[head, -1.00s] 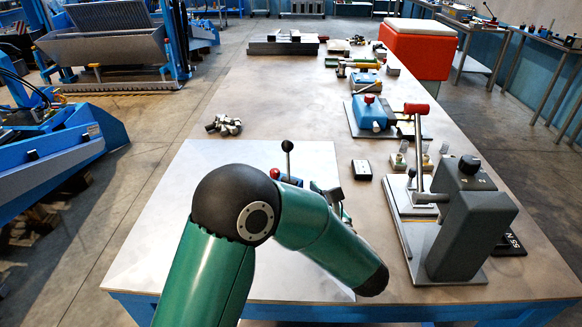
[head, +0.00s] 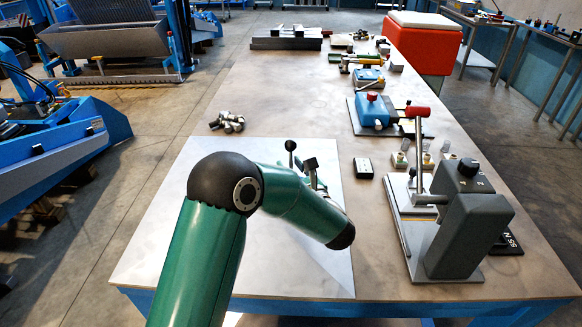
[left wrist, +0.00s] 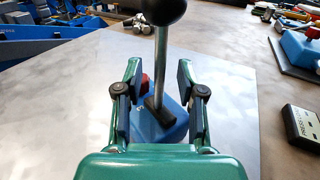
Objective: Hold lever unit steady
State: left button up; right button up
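The lever unit shows in the left wrist view as a blue base (left wrist: 172,128) with a thin metal lever, a black ball knob (left wrist: 163,8) and a small red part. In the head view only its knob (head: 291,145) and a bit of the rod show; my left arm hides the base. My left gripper (left wrist: 160,82) is open, one finger on each side of the lever. I see gaps between the fingers and the rod; contact with the base cannot be told. In the head view, part of the gripper (head: 312,168) shows beside the knob. My right gripper is not in view.
The unit stands on a pale plate (head: 165,235) on the long table. A grey press-like device (head: 462,215) and a small black box (head: 363,168) are to the right. A blue unit with a red handle (head: 375,112) stands beyond. Metal pieces (head: 227,122) lie back left.

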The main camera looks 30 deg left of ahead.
pick_arm(q)
grip_shut()
dwell(0.3)
dwell(0.4)
dwell(1.1)
